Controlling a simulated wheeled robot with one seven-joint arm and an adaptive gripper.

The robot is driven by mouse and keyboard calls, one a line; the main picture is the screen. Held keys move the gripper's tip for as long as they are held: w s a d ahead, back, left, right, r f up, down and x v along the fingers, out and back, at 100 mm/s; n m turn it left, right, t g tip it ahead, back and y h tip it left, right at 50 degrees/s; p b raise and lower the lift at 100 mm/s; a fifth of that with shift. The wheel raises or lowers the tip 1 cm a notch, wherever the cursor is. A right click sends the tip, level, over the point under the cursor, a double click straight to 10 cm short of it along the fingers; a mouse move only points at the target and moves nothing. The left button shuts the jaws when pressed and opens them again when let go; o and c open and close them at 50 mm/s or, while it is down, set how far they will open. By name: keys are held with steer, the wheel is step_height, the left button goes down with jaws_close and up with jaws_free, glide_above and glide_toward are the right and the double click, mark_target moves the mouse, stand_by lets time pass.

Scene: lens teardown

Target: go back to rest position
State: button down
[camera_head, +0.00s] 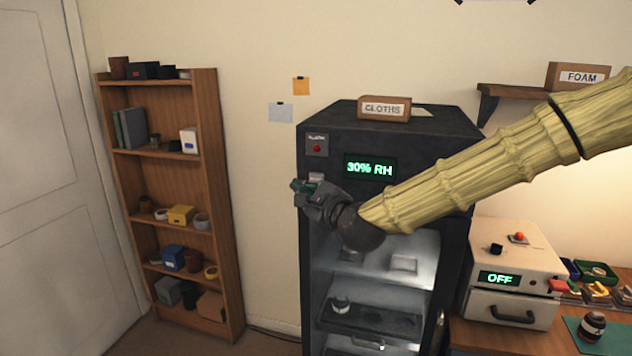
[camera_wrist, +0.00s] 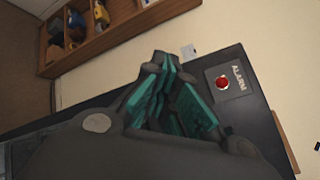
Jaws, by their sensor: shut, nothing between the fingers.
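My gripper (camera_head: 301,187) is at the end of my yellow-sleeved arm, which reaches in from the right in the head view. It is in front of the upper front of a dark cabinet. In the wrist view my gripper (camera_wrist: 174,90) shows its teal finger pads close together, with nothing held between them. The dark cabinet (camera_head: 470,130) has a green "30% RH" display (camera_head: 370,168) and lit shelves behind its front. A red button on the ALARM panel (camera_wrist: 223,83) is to the right of the fingers in the wrist view.
A wooden bookshelf (camera_head: 222,150) with small items stands left. A CLOTHS box (camera_head: 384,108) sits on the cabinet. A white unit showing OFF (camera_head: 535,262) stands on the bench at right, near a dark lens-like part (camera_head: 591,326) on a green mat. A FOAM box (camera_head: 578,76) is on the wall shelf.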

steer(key=shift+f, duration=0.1)
steer(key=s+d+f+n+g+h+b, duration=0.1)
steer(key=s+d+f+n+g, duration=0.3)
steer(key=f, duration=1)
steer(key=s+f+n+g+h+b, duration=0.15)
steer(key=s+f, duration=0.55)
steer(key=f, duration=0.7)
steer(key=s+d+f+n+g+h, duration=0.1)
steer(key=s+d+f+n+g, duration=0.25)
steer(key=f, duration=1.15)
steer(key=s+d+f+n+g+h+b, duration=0.1)
steer(key=s+d+f+n, duration=0.2)
steer(key=s+f, duration=0.55)
steer(key=s+d+f+n+g+h, duration=0.15)
steer(key=s+d+f, duration=0.25)
steer(key=s+f, duration=0.4)
steer(key=s+d+f+n+g+h, duration=0.1)
steer(key=s+d+f+n+g, duration=0.1)
steer(key=s, duration=0.7)
steer(key=s+d+f+n+g+h+b, duration=0.1)
steer(key=s+d+f+n, duration=0.2)
steer(key=s+d, duration=0.4)
steer(key=s+n, duration=0.1)
steer(key=s, duration=0.1)
steer(key=shift+s+f+n+g, duration=0.2)
steer(key=shift+s+n+g, duration=0.1)
steer(key=shift+n+g, duration=0.05)
